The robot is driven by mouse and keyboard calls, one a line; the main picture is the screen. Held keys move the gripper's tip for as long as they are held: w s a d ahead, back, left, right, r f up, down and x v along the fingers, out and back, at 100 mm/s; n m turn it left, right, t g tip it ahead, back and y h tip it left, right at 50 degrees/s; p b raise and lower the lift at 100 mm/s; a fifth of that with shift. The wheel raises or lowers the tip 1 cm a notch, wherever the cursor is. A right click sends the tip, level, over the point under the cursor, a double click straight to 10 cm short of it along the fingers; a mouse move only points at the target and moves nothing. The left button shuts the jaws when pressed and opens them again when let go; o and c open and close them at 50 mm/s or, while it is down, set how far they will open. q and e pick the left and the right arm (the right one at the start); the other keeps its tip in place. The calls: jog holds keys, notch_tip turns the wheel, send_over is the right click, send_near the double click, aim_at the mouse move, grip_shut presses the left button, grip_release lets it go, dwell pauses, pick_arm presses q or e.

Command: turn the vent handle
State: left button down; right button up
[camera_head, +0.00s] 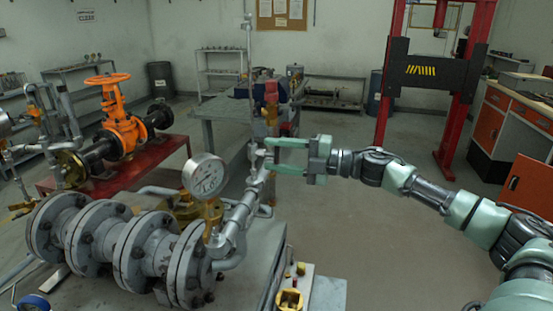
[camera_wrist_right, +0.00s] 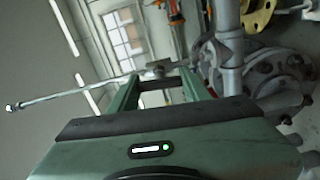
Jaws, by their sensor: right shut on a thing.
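The vent handle (camera_head: 249,80) looks like a long thin metal bar with a small knob at its far end. In the head view it stands nearly upright above the fitting beside the pressure gauge. My right gripper (camera_head: 268,156) reaches in from the right, level, at the bar's lower end. In the right wrist view, the bar (camera_wrist_right: 85,89) runs left from a small hub (camera_wrist_right: 160,68) at the fingertips of my right gripper (camera_wrist_right: 163,80). The fingers are shut on the handle's hub end; the exact contact is small and partly hidden. My left gripper is not in view.
A round pressure gauge (camera_head: 205,176) and grey flanged pipe (camera_head: 145,247) stand left of my gripper. An orange valve (camera_head: 119,125) sits on a red stand further left. A red press (camera_head: 391,75) stands behind at right. Open floor (camera_head: 350,225) lies below my right arm.

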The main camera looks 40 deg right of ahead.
dwell(0.4)
jog(key=o, duration=1.4)
jog(key=shift+c, duration=0.2)
jog(key=shift+s+d+f, duration=0.1)
